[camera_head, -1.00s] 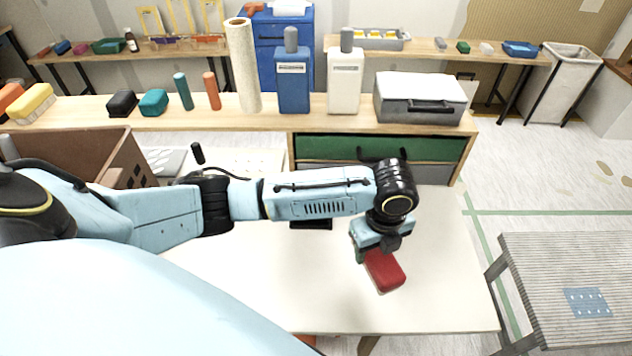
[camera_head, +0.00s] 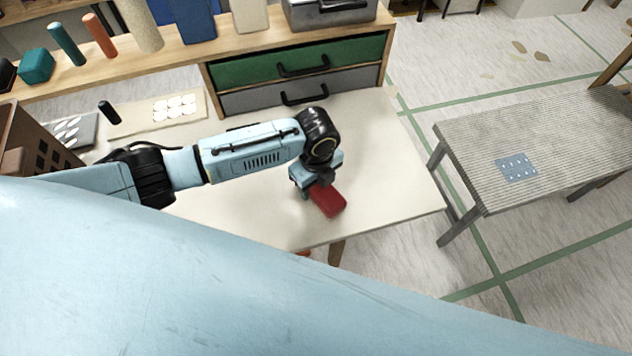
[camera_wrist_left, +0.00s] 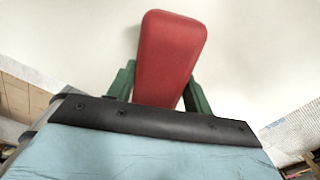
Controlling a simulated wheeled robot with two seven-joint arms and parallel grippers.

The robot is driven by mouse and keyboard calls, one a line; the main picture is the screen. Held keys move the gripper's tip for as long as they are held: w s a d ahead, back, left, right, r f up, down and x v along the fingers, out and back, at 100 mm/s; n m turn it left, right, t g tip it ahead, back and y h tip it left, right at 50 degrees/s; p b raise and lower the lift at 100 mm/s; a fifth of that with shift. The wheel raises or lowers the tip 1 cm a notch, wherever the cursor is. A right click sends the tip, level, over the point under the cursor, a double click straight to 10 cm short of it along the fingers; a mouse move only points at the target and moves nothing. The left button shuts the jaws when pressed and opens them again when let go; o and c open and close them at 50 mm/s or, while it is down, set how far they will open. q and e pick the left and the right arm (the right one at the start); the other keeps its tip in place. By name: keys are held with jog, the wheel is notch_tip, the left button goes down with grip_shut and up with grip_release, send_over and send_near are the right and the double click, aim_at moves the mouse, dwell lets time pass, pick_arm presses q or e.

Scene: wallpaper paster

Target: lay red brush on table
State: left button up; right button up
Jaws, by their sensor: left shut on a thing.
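The red brush (camera_head: 328,201) is over the right front part of the white table (camera_head: 370,150). My left gripper (camera_head: 309,189) is shut on it, with the arm reaching in from the left. In the left wrist view the brush (camera_wrist_left: 170,55) sticks out between the two green fingers (camera_wrist_left: 160,92) above the white tabletop. I cannot tell whether the brush touches the table. The fingers and the gripped end of the brush are partly hidden by the gripper body. My right gripper is not in view.
A shelf with green and grey drawers (camera_head: 290,67) stands along the table's back. A brown box (camera_head: 30,140) is at the left. A striped bench (camera_head: 540,140) with a blue patch (camera_head: 516,168) stands apart at the right. The tabletop right of the gripper is clear.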

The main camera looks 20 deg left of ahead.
pick_arm(q)
jog(key=shift+f, duration=0.15)
jog(key=o, duration=1)
notch_tip(320, 180, up, 12)
jog(key=shift+r+p, duration=0.2)
jog(key=shift+p, duration=0.75)
